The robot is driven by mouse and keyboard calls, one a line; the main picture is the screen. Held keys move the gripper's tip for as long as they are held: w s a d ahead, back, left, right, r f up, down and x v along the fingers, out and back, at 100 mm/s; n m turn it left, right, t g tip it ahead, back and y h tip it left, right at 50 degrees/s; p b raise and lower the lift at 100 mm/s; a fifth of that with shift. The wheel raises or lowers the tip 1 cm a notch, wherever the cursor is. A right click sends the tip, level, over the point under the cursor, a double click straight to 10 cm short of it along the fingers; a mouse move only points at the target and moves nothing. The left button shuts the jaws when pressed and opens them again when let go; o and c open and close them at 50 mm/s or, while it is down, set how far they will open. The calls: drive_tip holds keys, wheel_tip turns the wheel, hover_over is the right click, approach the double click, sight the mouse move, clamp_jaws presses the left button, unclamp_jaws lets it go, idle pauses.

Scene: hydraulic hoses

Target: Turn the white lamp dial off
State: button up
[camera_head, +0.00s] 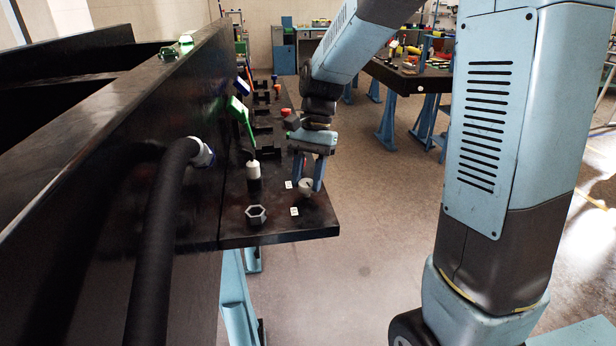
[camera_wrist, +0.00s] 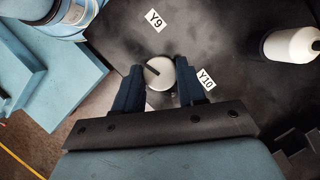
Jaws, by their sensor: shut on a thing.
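The white lamp dial (camera_head: 305,186) stands near the front right corner of the black bench. In the wrist view it is a round pale knob (camera_wrist: 160,73) with a dark pointer line running from its middle to the upper left. My gripper (camera_head: 306,182) points down over the dial. In the wrist view the two dark blue fingers (camera_wrist: 160,84) stand on the left and right of the dial, closed against its sides. Labels Y9 (camera_wrist: 154,20) and Y10 (camera_wrist: 206,79) lie on the bench beside it.
A grey hex nut (camera_head: 256,215) lies near the bench's front edge. A white-capped bottle-like piece (camera_head: 253,170) stands left of my gripper and also shows in the wrist view (camera_wrist: 291,45). A tall dark wall (camera_head: 110,130) with a black hose (camera_head: 158,240) rises on the left.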

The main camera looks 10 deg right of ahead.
drive_tip(key=n+h, duration=0.1)
drive_tip(key=n, duration=0.2)
drive_tip(key=n+h, duration=0.1)
drive_tip(key=n, duration=0.2)
drive_tip(key=shift+a, duration=0.2)
drive_tip(key=shift+w, duration=0.1)
idle(0.4)
drive_tip(key=o, duration=1.1)
drive_tip(key=shift+g, duration=0.3)
drive_tip(key=v, duration=1.3)
drive_tip(key=shift+w+a+r, duration=0.1)
drive_tip(key=shift+a+r, duration=0.1)
drive_tip(key=shift+r, duration=0.15)
